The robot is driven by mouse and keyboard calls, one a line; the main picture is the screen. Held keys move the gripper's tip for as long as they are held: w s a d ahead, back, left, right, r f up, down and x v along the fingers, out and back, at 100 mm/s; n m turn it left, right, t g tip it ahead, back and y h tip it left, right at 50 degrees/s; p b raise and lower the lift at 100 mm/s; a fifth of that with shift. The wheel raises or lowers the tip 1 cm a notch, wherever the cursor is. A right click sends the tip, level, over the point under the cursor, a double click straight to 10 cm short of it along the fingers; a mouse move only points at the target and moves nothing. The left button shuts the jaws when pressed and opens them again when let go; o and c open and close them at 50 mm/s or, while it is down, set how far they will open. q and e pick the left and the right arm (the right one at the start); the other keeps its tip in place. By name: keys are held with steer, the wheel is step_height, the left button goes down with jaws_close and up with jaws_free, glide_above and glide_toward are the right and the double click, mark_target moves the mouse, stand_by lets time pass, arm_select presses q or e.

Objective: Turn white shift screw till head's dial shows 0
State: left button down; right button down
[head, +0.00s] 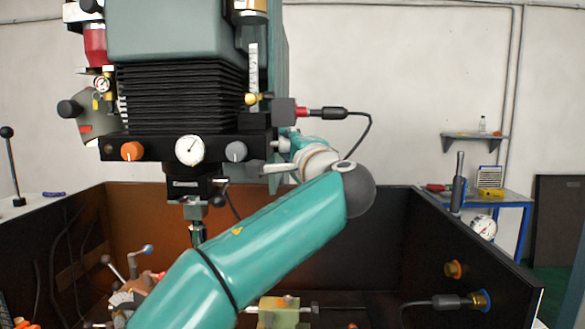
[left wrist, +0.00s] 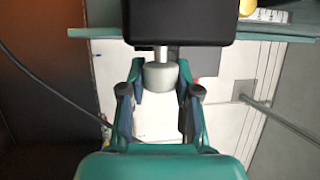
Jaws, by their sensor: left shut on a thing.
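The white shift screw (left wrist: 159,77) shows in the left wrist view as a pale round knob on a short shaft under a black block. My left gripper (left wrist: 160,70) has a finger on each side of it and is shut on it. In the head view this gripper (head: 284,143) is at the right side of the machine head, partly hidden by my wrist, and the screw cannot be made out there. The white dial (head: 189,149) is on the head's black front bar. Its needle points up and slightly right; its numbers are too small to read. My right gripper is not in view.
An orange knob (head: 132,151) and a grey knob (head: 235,151) flank the dial. A red-ended cable plug (head: 322,112) juts from the head just above my gripper. A pale lever (head: 281,168) is close below it. The enclosure's right wall (head: 455,240) stands beyond my forearm.

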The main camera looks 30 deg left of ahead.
arm_select(q)
steer(key=n+y+b, duration=0.1)
steer(key=y+b, duration=0.1)
steer(key=b, duration=0.2)
steer(key=f+n+y+b, duration=0.1)
steer(key=n+y+b, duration=0.1)
steer(key=y+b, duration=0.1)
steer(key=shift+w+a+t+b, duration=0.1)
steer(key=shift+w+t+b, duration=0.05)
steer(key=shift+t+b, duration=0.25)
steer(key=shift+r+n+y+b, duration=0.3)
steer(key=shift+n+y+b, duration=0.5)
steer(key=shift+n+y, duration=0.25)
steer(key=shift+g+y, duration=0.25)
steer(key=shift+g, duration=0.05)
steer(key=c, duration=0.8)
jaws_free()
steer(key=shift+a, duration=0.15)
steer(key=shift+r, duration=0.1)
steer(key=shift+d, duration=0.2)
